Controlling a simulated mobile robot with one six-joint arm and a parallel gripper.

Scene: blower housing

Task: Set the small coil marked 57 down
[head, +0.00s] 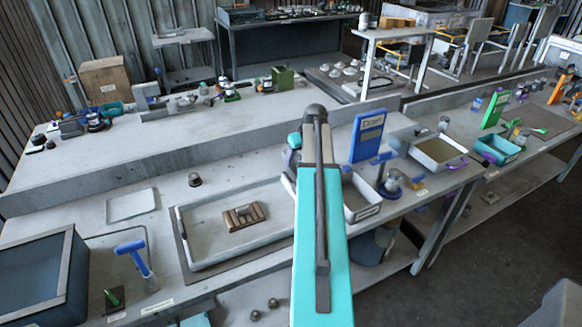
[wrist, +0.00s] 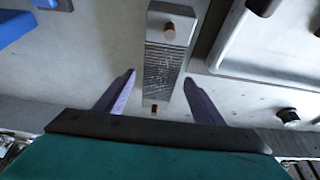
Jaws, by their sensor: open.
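In the wrist view my gripper (wrist: 159,78) is open, with its two purple fingers apart. A long grey block (wrist: 165,52) with a ribbed middle and a copper-coloured stud at each end lies between and beyond the fingertips. It may be the small coil, but its marking is too small to read. A clear gap shows between it and the left finger, and a smaller one at the right finger. The surface under it is pale grey.
In the head view a shallow tray (head: 183,240) holds a brown-and-grey block (head: 243,216). A dark open box (head: 68,262) is at the left. A flat plate (head: 131,204) lies behind it.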

